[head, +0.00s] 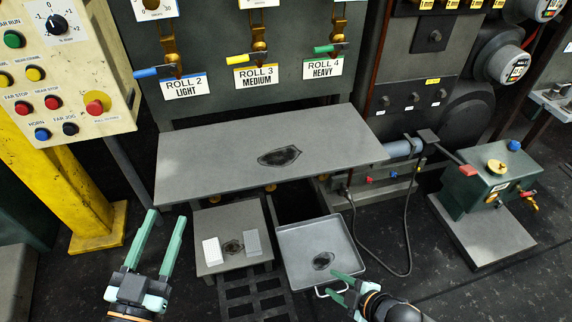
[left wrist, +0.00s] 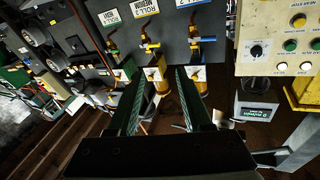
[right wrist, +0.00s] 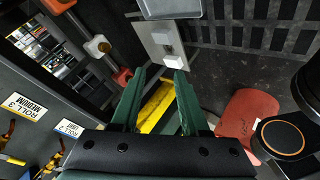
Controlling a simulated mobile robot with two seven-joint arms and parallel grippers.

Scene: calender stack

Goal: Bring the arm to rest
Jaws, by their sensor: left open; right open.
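My left gripper (head: 157,240) is at the lower left in the head view, its green fingers apart and empty, left of the small grey platform. In the left wrist view its open fingers (left wrist: 160,88) have the roll levers behind them. My right gripper (head: 340,285) is at the bottom centre-right in the head view, beside the front right edge of a grey tray (head: 290,240). In the right wrist view its fingers (right wrist: 163,85) are apart with nothing between them. Whether the right gripper touches the tray is unclear.
A wide grey table (head: 220,150) stands before the roll panel. A small platform (head: 215,262) carries a white block (head: 211,251) and a grey block (head: 252,242). A control box (head: 75,75) is at the left and a green pump unit (head: 490,180) at the right. Dark floor is open at lower right.

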